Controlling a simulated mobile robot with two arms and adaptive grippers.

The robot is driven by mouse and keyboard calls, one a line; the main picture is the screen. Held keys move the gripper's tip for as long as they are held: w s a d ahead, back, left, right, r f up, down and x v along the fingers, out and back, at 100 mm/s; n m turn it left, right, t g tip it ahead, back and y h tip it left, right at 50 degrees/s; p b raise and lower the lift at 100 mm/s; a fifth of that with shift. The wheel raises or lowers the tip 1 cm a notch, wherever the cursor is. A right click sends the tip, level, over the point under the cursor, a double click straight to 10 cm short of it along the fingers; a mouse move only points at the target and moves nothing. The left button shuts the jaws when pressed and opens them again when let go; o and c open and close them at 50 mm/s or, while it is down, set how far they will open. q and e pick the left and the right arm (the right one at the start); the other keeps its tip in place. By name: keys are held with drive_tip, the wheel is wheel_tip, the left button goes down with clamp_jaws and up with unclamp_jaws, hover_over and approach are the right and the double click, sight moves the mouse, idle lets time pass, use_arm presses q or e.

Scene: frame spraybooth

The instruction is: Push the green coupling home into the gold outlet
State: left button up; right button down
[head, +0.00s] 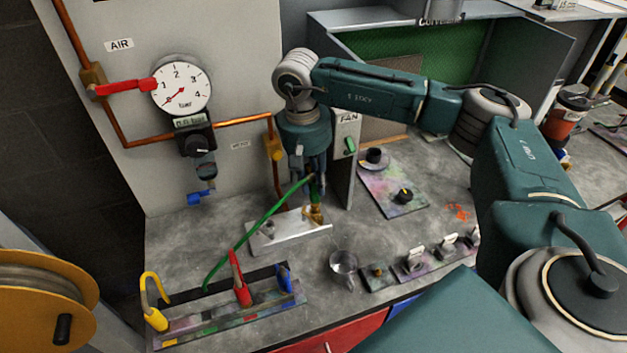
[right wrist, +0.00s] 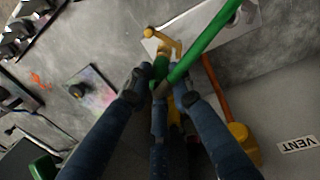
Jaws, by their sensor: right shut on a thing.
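The green coupling (head: 316,187) with its green hose is between the fingers of my right gripper (head: 313,193). My right gripper is shut on it and points down. The gold outlet (head: 315,214) is right below, above a metal plate on the bench. In the right wrist view the green coupling (right wrist: 160,68) shows beside the fingertips of the gripper (right wrist: 160,88), near the gold outlet (right wrist: 165,42). The fingers and hose partly hide the joint, so I cannot tell how deep the coupling sits. My left gripper is not in view.
The green hose (head: 247,234) runs down left to a tool rack (head: 205,322) with yellow, red and blue items. A pressure gauge (head: 181,88) and copper pipes are on the wall. A glass cup (head: 343,265) and small blocks stand front right. A fan panel (head: 346,150) stands close right.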

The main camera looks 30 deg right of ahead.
drive_tip(key=shift+f+b, duration=1.05)
drive_tip(key=shift+f, duration=0.35)
drive_tip(key=c, duration=1.5)
unclamp_jaws()
drive_tip(key=r, duration=0.4)
drive_tip(key=a+r, duration=0.1)
drive_tip(key=r, duration=0.7)
drive_tip(key=shift+w+a, duration=0.15)
drive_tip(key=shift+w, duration=0.05)
